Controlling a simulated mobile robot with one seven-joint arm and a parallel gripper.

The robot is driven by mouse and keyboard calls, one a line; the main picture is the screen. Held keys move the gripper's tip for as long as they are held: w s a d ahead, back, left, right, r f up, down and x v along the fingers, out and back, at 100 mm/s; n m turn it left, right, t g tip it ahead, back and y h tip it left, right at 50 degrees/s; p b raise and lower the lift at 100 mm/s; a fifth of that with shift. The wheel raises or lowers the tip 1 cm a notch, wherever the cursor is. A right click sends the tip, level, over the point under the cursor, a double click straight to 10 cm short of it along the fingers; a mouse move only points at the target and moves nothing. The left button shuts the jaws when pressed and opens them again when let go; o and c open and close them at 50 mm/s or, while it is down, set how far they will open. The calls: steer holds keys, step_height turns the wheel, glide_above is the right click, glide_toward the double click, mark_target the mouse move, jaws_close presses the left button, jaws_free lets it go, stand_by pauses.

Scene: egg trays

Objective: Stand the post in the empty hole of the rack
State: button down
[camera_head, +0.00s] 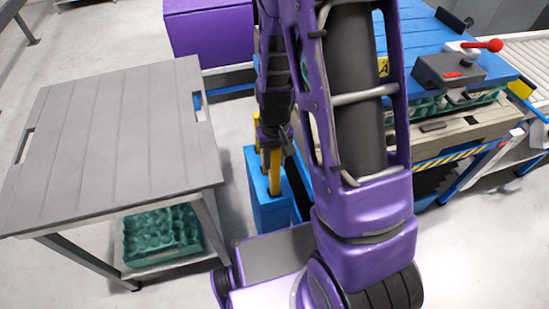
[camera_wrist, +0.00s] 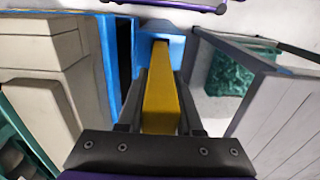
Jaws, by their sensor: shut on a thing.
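A yellow post (camera_wrist: 161,100) is between the two dark fingers of my gripper (camera_wrist: 162,78) in the wrist view. The gripper is shut on it, and the post's far end points at the blue rack (camera_wrist: 176,42). In the head view the blue rack (camera_head: 268,212) stands on the floor beside the grey table. My gripper (camera_head: 269,135) is above it, partly hidden by my arm.
A grey table (camera_head: 110,130) stands at left, with a green egg tray (camera_head: 160,236) on its lower shelf. A purple box (camera_head: 210,30) is behind. A blue-topped bench (camera_head: 440,45) with a red-knobbed lever (camera_head: 494,45) is at right. Open floor lies between table and rack.

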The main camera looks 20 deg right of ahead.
mark_target(275, 172)
steer(key=shift+f, duration=2.8)
steer(key=shift+c, duration=2.4)
jaws_free()
step_height(275, 172, up, 17)
steer(key=p, duration=0.3)
steer(key=shift+r+p, duration=0.2)
steer(key=shift+p, duration=0.15)
steer(key=shift+w, duration=0.1)
